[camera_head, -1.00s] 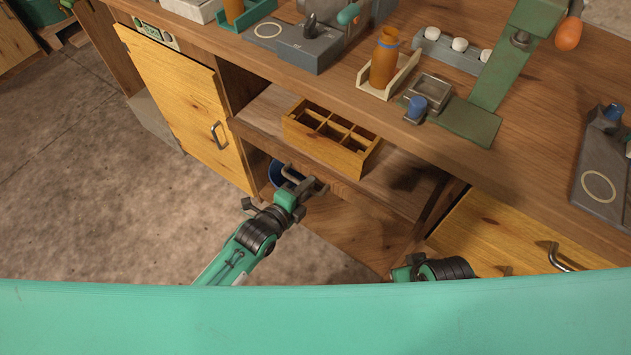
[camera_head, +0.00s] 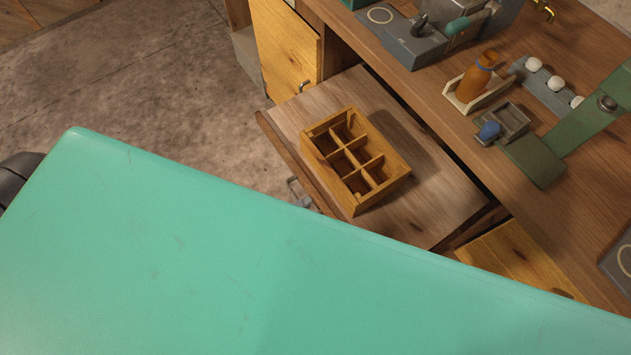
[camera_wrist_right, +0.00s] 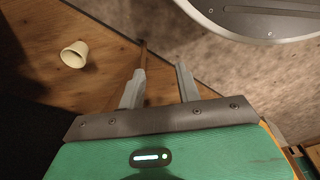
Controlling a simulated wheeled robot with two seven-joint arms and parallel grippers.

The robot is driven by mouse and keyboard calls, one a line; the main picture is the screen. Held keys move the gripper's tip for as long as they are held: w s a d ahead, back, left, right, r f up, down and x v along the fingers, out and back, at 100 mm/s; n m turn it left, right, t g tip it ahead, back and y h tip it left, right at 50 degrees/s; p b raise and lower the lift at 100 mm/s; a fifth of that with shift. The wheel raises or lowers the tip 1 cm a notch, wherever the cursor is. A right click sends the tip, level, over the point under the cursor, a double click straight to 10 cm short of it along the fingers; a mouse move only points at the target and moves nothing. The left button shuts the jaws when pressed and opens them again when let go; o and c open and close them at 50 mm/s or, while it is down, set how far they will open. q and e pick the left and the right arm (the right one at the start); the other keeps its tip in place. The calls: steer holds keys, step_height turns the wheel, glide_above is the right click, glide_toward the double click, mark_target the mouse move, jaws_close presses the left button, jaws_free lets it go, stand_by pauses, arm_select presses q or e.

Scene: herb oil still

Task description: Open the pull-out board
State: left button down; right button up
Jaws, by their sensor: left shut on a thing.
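The pull-out board (camera_head: 435,195) is a wooden shelf under the worktop. It sticks out well past the cabinet front, with a partitioned wooden box on it.
The wooden box (camera_head: 352,160) has several compartments, all looking empty. A closed cabinet door (camera_head: 285,50) stands left of the board. An orange bottle (camera_head: 475,82) in a holder stands on the worktop. A cream cup (camera_wrist_right: 74,55) lies on wood in the right wrist view.

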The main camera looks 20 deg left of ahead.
arm_select(q)
steer(key=shift+v, duration=0.8)
arm_select(e)
steer(key=shift+s+d+f, duration=0.1)
steer(key=shift+s+f, duration=0.2)
steer(key=shift+f, duration=0.35)
arm_select(q)
steer(key=shift+f, duration=0.2)
steer(key=c, duration=1.8)
jaws_free()
steer(key=shift+c, duration=0.2)
steer(key=v, duration=1.4)
arm_select(e)
steer(key=shift+s+r, duration=0.15)
steer(key=shift+r, duration=0.05)
steer(key=shift+w, duration=0.2)
